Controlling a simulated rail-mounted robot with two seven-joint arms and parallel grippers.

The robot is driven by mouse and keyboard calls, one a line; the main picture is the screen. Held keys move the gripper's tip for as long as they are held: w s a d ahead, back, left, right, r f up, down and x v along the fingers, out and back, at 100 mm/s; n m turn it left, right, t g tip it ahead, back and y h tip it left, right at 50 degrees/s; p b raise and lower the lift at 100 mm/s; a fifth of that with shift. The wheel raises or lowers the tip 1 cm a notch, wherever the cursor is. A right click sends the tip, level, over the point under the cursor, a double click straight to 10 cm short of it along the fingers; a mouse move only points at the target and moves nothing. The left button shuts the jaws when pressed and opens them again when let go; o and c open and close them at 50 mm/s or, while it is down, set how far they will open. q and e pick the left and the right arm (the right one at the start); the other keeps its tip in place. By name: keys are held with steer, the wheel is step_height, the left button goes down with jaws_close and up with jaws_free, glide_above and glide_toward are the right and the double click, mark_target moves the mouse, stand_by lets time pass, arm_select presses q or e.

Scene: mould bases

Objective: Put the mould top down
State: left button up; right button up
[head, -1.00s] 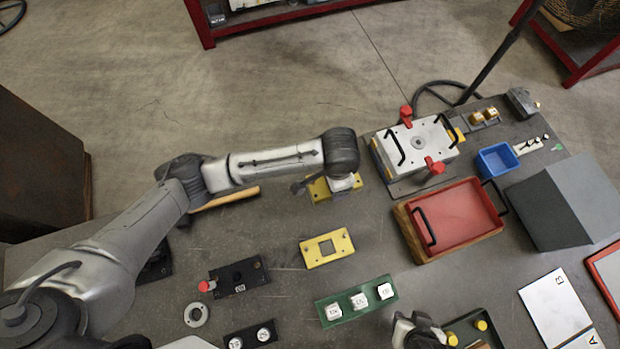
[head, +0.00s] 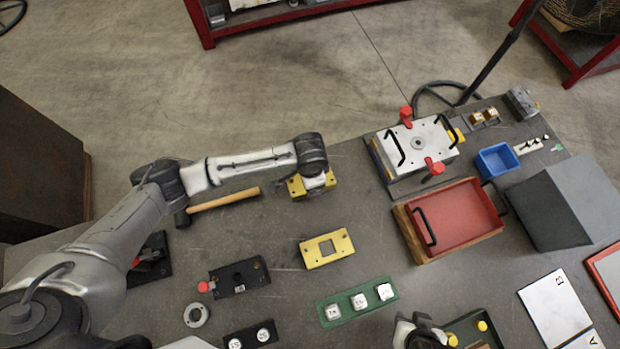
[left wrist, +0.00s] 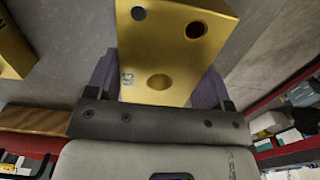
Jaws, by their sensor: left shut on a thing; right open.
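My left gripper (head: 313,183) is shut on a yellow mould top (head: 296,189), seen in the head view above the table's far edge area. In the left wrist view the mould top (left wrist: 165,45) is marked M3, has round holes and sits between the dark finger pads. Its underside is hidden, and I cannot tell its height above the table. A yellow plate with a square opening (head: 310,257) lies on the table nearer to me. My right gripper (head: 422,335) is open at the bottom of the head view, partly cut off.
A hammer (head: 225,201) lies left of the held top. A white clamped plate (head: 405,160) with red knobs and a red tray (head: 460,215) stand to the right. A green holder (head: 343,311) with white blocks and a black plate (head: 228,280) lie nearer. Bare table surrounds the yellow plate.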

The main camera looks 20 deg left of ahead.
arm_select(q)
steer(key=shift+f, duration=0.35)
steer(key=shift+f, duration=0.15)
steer(key=o, duration=1.5)
steer(key=shift+c, duration=0.2)
step_height(320, 180, up, 12)
steer(key=shift+p, duration=0.3)
